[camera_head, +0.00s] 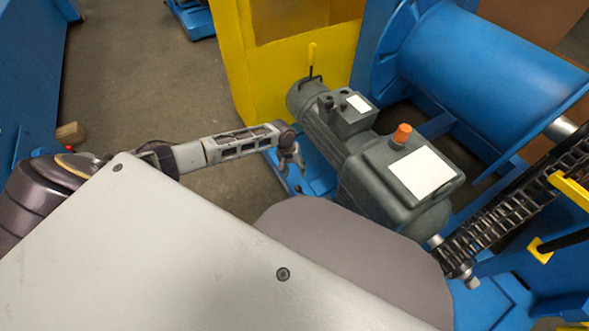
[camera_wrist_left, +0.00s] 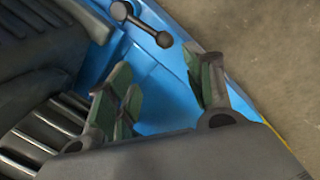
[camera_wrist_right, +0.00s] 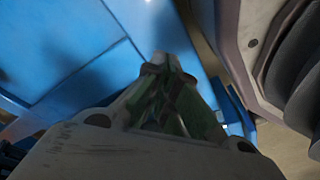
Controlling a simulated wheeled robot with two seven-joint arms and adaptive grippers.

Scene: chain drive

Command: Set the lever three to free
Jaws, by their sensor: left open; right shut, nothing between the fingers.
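A short dark lever with round knobs (camera_wrist_left: 141,25) shows at the top of the left wrist view, over a blue base plate. No number is readable on it, so I cannot tell whether it is lever three. My left gripper (camera_head: 291,160) is beside the grey motor, above the blue base. In its wrist view the green-padded fingers (camera_wrist_left: 160,95) stand apart and empty, with the lever beyond their tips. My right gripper (camera_wrist_right: 168,95) is shut and empty against blue metalwork. It is hidden in the head view.
The grey gear motor (camera_head: 327,125) has an orange cap (camera_head: 402,133). A yellow-handled stick (camera_head: 312,56) rises behind it. A yellow housing (camera_head: 238,60), a blue drum (camera_head: 480,72) and a black chain (camera_head: 510,205) surround it. Open floor (camera_head: 150,95) lies left.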

